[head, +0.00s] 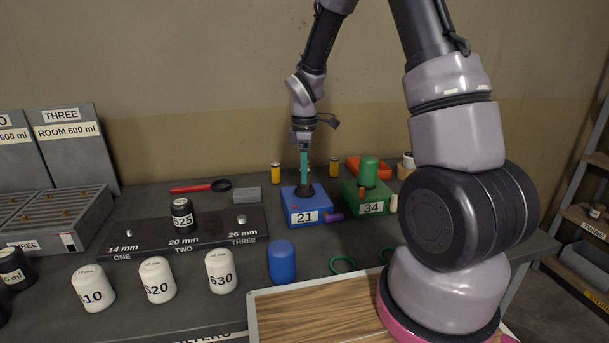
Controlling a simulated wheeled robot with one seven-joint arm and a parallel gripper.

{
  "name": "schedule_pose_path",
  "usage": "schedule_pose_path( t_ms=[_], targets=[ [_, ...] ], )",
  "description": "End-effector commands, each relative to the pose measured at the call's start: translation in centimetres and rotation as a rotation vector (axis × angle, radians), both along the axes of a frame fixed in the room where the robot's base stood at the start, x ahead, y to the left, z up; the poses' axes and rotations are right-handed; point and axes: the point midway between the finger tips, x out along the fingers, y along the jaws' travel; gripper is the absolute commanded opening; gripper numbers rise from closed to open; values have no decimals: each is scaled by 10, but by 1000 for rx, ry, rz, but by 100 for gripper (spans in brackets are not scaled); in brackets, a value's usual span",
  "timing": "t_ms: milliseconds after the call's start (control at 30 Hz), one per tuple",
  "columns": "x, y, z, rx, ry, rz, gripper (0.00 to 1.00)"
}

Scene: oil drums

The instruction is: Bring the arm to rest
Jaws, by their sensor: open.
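My arm reaches up and over the bench, and my gripper (303,158) points straight down above the blue box marked 21 (301,216). A slim teal upright piece shows at the gripper's end, just over the black fitting (305,190) on top of that box. I cannot tell whether the teal piece is a finger or a separate thing, nor whether it touches the fitting. The jaws are open, though their gap is too small to make out.
A green box marked 34 (366,207) with a green cylinder (369,171) on it stands to the right. White jars (158,279), a black jar (182,216) on a dark slotted plate and a blue jar (282,262) stand nearer. A red tray (371,167) is behind.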

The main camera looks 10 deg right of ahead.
Motion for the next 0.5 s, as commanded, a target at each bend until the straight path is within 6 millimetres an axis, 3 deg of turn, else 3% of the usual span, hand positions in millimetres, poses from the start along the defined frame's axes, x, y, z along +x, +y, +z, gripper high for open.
schedule_pose_path(
  t_ms=[300,500],
  targets=[
    [1,0,65,1,-4,-1,76],
    [0,0,87,0,-3,-2,76]
  ],
)
